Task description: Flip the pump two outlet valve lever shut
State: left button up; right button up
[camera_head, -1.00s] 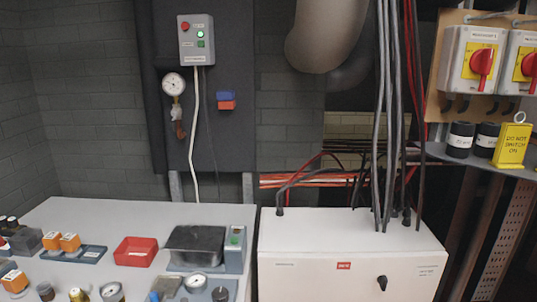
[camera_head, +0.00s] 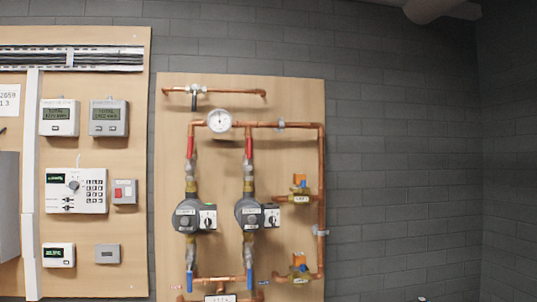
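Two pumps sit side by side on copper pipes on a wooden wall board: a left pump (camera_head: 186,217) and a right pump (camera_head: 249,215). Their labels are too small to read, so I cannot tell by label which is pump two. Above the pumps are a left red lever (camera_head: 190,147) and a right red lever (camera_head: 249,147), both upright along their pipes. Below are a left blue lever (camera_head: 190,281) and a right blue lever (camera_head: 249,279), also along the pipes. Neither of my grippers is in view.
A round gauge (camera_head: 219,120) sits between the pipes near the top. Orange-topped valves (camera_head: 300,182) are on the right branches. A panel with meters and a keypad controller (camera_head: 76,191) is at the left. The brick wall (camera_head: 400,170) at the right is bare.

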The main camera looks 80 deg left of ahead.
aim_at(248, 168)
jog(key=u, duration=2.65)
jog(key=i+u, duration=0.25)
jog(key=i+j, duration=0.05)
